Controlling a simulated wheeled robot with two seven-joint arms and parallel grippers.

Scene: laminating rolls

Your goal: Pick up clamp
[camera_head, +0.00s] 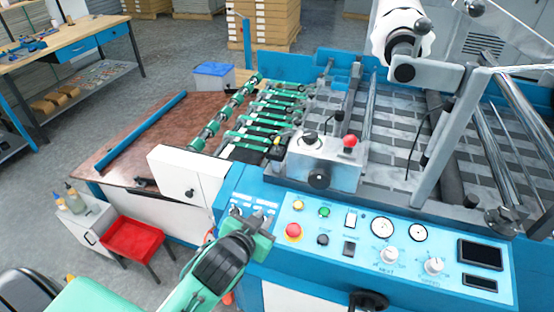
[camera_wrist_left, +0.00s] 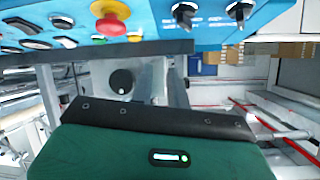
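No thing that I can surely name as a clamp shows in either view. A small dark object (camera_head: 145,183) lies near the front edge of the brown tabletop (camera_head: 165,140) in the head view; I cannot tell what it is. My left gripper (camera_head: 258,224) is in front of the left end of the blue control panel (camera_head: 335,222). Its fingers are small and seen from above, so whether it is open is unclear. In the left wrist view, a green and black body fills the lower part and no fingertips show. My right gripper is not in view.
The laminating machine fills the right side, with a white roll (camera_head: 403,32) at the top. A grey box with a red button (camera_head: 349,141) stands behind the panel. A red tray (camera_head: 138,237) sits left of my left gripper. A wooden workbench (camera_head: 75,38) stands far left.

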